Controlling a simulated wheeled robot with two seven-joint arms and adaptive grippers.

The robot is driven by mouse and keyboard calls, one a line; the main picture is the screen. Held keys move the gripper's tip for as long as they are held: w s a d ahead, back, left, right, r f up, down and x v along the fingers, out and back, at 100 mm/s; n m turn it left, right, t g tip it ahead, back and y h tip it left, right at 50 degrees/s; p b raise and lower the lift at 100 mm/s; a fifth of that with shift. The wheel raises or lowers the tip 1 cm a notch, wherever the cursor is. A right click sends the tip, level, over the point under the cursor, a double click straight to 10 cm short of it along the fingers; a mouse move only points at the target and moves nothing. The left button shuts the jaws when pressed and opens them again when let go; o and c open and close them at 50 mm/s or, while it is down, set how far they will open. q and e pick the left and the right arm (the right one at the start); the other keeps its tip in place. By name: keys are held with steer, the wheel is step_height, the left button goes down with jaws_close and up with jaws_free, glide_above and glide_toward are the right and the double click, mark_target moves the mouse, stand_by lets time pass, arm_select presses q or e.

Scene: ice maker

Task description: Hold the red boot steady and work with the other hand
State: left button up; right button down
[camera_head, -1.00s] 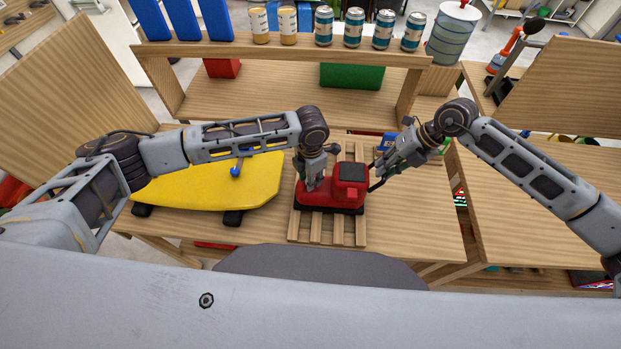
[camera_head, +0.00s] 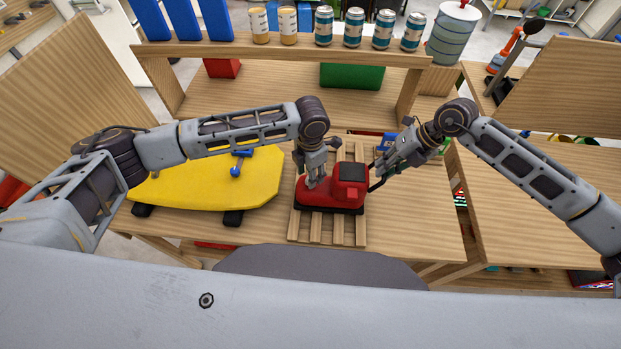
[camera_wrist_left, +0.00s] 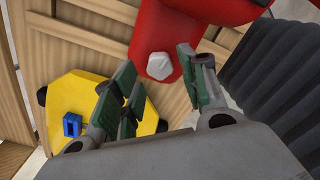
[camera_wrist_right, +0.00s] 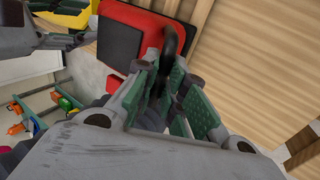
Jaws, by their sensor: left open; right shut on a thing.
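The red boot (camera_head: 330,195), with a black sole and a black top, lies on a slatted wooden rack (camera_head: 330,228) on the table. My right gripper (camera_head: 375,176) is shut on a dark loop at the boot's right end; the right wrist view also shows this grip (camera_wrist_right: 165,88). My left gripper (camera_head: 311,185) is open just above the boot's left end. In the left wrist view, its spread fingers (camera_wrist_left: 160,95) stand on either side of the boot's red toe (camera_wrist_left: 157,40), which has a whitish bolt-like knob (camera_wrist_left: 159,66). Whether the fingers touch it I cannot tell.
A yellow skateboard deck (camera_head: 210,185) with a blue tool (camera_head: 237,165) on it lies left of the rack. A shelf (camera_head: 280,50) behind holds several cans and cups. A green block (camera_head: 352,77) sits beneath it. Bare table lies right of the rack.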

arm_select(q)
steer(key=shift+r, duration=1.65)
step_height(320, 180, up, 7)
stand_by(0.4)
steer(key=shift+f, duration=0.1)
steer(key=shift+n+g, duration=0.3)
steer(key=f, duration=0.1)
steer(key=s+f, duration=0.1)
steer(key=f, duration=0.1)
steer(key=shift+s+a+f, duration=0.2)
steer(key=shift+s+f, duration=0.1)
steer(key=shift+f, duration=0.05)
steer(key=shift+w+f+n, duration=0.15)
steer(key=shift+f+n, duration=0.05)
steer(key=shift+n, duration=0.4)
steer(key=shift+w+f+n, duration=0.1)
steer(key=shift+f+n, duration=0.1)
steer(key=shift+n, duration=0.4)
steer(key=n, duration=0.3)
steer(key=shift+w+f, duration=0.15)
steer(key=shift+w, duration=0.15)
steer(key=n, duration=0.3)
steer(key=shift+w+d, duration=0.1)
steer(key=shift+w, duration=0.1)
steer(key=shift+d+n, duration=0.1)
steer(key=shift+n, duration=1.6)
